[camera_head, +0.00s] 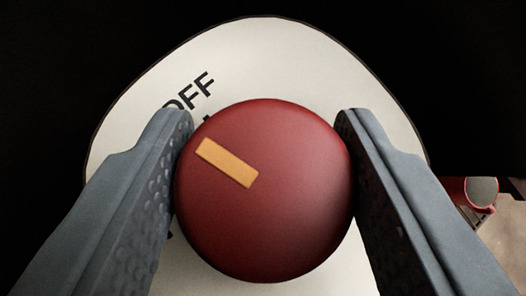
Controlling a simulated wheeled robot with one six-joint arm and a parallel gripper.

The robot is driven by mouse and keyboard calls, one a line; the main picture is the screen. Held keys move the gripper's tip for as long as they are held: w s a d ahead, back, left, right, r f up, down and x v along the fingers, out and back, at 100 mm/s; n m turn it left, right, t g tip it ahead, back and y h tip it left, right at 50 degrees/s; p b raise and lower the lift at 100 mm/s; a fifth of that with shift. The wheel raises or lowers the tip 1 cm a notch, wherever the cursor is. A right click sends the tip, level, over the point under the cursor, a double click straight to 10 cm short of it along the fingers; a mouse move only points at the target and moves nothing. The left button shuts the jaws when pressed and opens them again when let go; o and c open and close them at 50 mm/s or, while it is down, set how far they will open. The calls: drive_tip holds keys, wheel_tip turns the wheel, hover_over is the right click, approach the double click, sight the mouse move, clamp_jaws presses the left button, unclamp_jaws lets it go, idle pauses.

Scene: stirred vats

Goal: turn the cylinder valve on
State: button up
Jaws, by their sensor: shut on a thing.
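A round red valve knob (285,215) fills the middle of the head camera view. A yellow-orange bar mark (227,163) on its face slants from upper left to lower right, in the knob's upper left part. Behind the knob is a pale plate (270,60) with a dark edge. The word "OFF" (189,91) is printed on it at the upper left, partly covered by my left finger. Any other lettering is mostly hidden by the knob and fingers. My gripper (264,190) is shut on the knob, one finger against each side.
The space around the plate is dark. At the far right edge, a small red object with a grey round face (482,192) shows above a pale brownish surface (505,235); both are partly hidden by my right finger and the frame edge.

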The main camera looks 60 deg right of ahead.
drive_tip(key=n+t+y, duration=0.1)
drive_tip(key=n+y, duration=0.1)
drive_tip(key=n, duration=0.1)
drive_tip(key=shift+n+t, duration=0.3)
drive_tip(key=n+y, duration=0.3)
drive_tip(key=n, duration=0.1)
drive_tip(key=shift+t+y, duration=0.4)
drive_tip(key=n+y, duration=0.3)
drive_tip(key=n, duration=0.1)
drive_tip(key=shift+a+n+g+y, duration=0.1)
drive_tip(key=shift+n+g+y, duration=0.5)
drive_tip(key=shift+n+y, duration=0.7)
drive_tip(key=shift+n, duration=0.5)
drive_tip(key=o, duration=1)
drive_tip(key=v, duration=1.7)
drive_tip(key=shift+r, duration=0.35)
